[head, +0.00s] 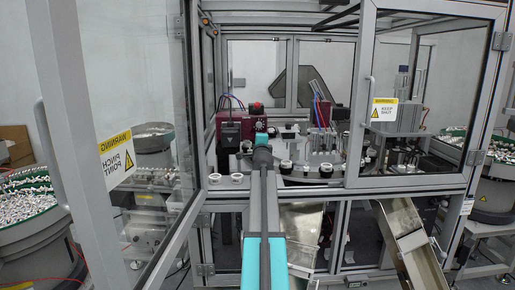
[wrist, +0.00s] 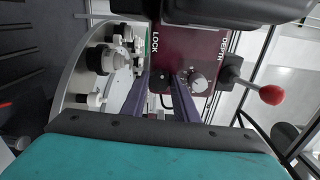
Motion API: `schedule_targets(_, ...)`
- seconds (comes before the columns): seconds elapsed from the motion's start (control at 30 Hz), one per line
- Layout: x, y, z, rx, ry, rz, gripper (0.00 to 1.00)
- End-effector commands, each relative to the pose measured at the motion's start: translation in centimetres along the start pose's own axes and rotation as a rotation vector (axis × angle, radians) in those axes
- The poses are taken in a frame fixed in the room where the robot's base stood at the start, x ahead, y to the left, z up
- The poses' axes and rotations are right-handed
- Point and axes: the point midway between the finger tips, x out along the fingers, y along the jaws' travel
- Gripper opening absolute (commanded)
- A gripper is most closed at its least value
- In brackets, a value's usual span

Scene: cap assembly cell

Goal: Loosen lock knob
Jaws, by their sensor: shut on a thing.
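The maroon machine head (wrist: 178,62) fills the middle of the wrist view, with a white LOCK label on its face. The lock knob (wrist: 160,81) is a dark shape below that label, mostly hidden between the fingers. My gripper (wrist: 163,92) reaches up to the panel and is shut on the lock knob, one finger on each side. In the head view, my gripper (head: 262,146) is at the far end of my extended arm, in front of the maroon head (head: 229,124). The arm hides the knob there.
A DEPTH dial (wrist: 198,83) sits close right of the fingers. A lever with a red ball (wrist: 271,95) juts out further right. Framed doors (head: 418,100) flank the cell opening.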

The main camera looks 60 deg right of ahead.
Motion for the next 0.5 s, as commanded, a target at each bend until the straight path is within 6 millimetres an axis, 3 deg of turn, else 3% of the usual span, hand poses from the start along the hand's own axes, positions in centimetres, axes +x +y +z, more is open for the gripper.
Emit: schedule_targets(0.5,0.13,-0.12,-0.35,-0.493,0.007,-0.011,0.05)
